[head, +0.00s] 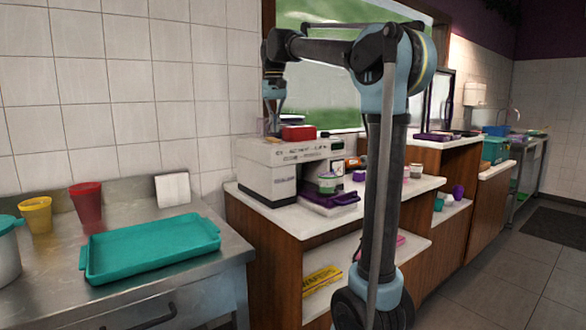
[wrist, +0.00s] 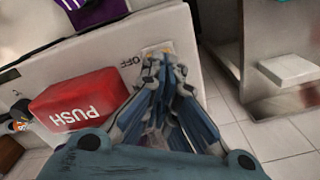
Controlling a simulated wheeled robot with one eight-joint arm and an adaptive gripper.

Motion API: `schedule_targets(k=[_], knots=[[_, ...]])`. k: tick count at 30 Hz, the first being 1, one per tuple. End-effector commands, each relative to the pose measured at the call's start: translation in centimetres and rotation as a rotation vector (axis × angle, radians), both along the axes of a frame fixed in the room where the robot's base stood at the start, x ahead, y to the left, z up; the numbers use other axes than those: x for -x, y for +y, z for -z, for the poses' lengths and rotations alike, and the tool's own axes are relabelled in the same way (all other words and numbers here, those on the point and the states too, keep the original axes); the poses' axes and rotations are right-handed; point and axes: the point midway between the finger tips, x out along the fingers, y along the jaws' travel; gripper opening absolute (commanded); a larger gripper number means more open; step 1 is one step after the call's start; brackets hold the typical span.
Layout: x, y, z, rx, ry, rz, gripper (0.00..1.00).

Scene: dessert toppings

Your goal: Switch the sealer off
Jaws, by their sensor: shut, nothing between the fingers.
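The sealer (head: 272,178) is a white box-shaped machine on the counter, with a large red button (head: 298,133) on top. In the wrist view the button (wrist: 80,97) reads PUSH. Beside it, near the printed word OFF, is a small pale switch (wrist: 158,48) on the sealer's top. My gripper (wrist: 155,62) is shut and empty, its fingertips right at the switch and partly covering it. I cannot tell whether they touch it, or which way the switch is set. In the head view my gripper (head: 271,125) points down behind the sealer's top, left of the red button.
A steel table (head: 60,290) at left holds a teal tray (head: 150,246), a yellow cup (head: 36,215) and a red cup (head: 86,203). The tiled wall (head: 130,100) is close behind.

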Motion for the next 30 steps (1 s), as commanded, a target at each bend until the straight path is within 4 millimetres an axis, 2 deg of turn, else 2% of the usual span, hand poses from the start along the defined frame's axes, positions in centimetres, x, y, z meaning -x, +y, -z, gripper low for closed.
schedule_targets(k=[18,30], knots=[[0.0,0.0,-3.9,0.0,0.0,0.0,0.0],[0.0,0.0,-4.4,0.0,0.0,0.0,0.0]])
